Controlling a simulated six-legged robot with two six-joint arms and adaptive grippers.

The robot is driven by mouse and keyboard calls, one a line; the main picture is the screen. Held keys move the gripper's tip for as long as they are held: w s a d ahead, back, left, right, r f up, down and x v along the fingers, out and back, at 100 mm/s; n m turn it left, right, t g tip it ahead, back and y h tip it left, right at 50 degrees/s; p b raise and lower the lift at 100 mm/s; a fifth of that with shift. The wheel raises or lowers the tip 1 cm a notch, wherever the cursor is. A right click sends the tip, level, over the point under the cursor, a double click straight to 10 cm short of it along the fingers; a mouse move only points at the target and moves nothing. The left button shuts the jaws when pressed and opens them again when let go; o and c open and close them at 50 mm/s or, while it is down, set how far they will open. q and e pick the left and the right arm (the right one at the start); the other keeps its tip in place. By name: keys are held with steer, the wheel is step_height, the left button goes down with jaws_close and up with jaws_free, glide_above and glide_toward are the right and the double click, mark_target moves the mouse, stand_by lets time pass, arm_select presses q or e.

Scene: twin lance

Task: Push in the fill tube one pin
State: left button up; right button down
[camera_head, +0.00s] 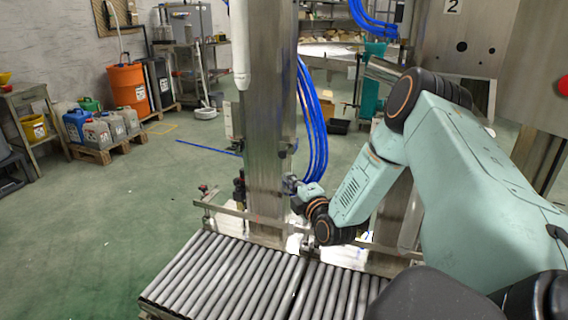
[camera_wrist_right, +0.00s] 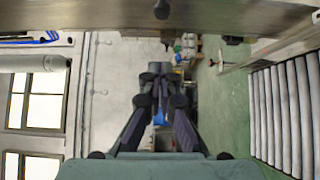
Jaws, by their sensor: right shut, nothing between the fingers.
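The white fill tube (camera_head: 240,45) hangs upright along the left side of a steel column (camera_head: 265,130). In the right wrist view a white tube (camera_wrist_right: 35,62) shows at the left edge. My right gripper (camera_head: 291,184) is low beside the column's right edge, its fingers small and hard to make out there. In the right wrist view the right gripper (camera_wrist_right: 160,70) is shut and empty, its fingertips together. A small black knob-like pin (camera_wrist_right: 162,10) stands out from the steel face ahead of the fingertips, with a visible gap; I cannot tell whether it is the named pin. My left gripper is out of view.
A roller conveyor (camera_head: 225,275) runs below the column, with a metal rail (camera_head: 235,213) along its back. Blue hoses (camera_head: 315,120) hang just right of the column. Drums and canisters (camera_head: 100,130) stand far left. The green floor (camera_head: 100,230) at left is open.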

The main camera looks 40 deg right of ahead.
steer(key=b, duration=0.5)
glide_toward(279, 155)
steer(key=w+a, duration=0.1)
steer(key=w, duration=0.3)
steer(key=shift+w+d+b, duration=0.2)
steer(key=shift+w+d, duration=0.25)
steer(key=shift+d, duration=0.15)
steer(key=shift+w+d+b, duration=0.15)
steer(key=shift+w+d, duration=0.3)
steer(key=shift+d, duration=0.2)
steer(key=shift+s+d, duration=0.1)
steer(key=shift+d, duration=0.05)
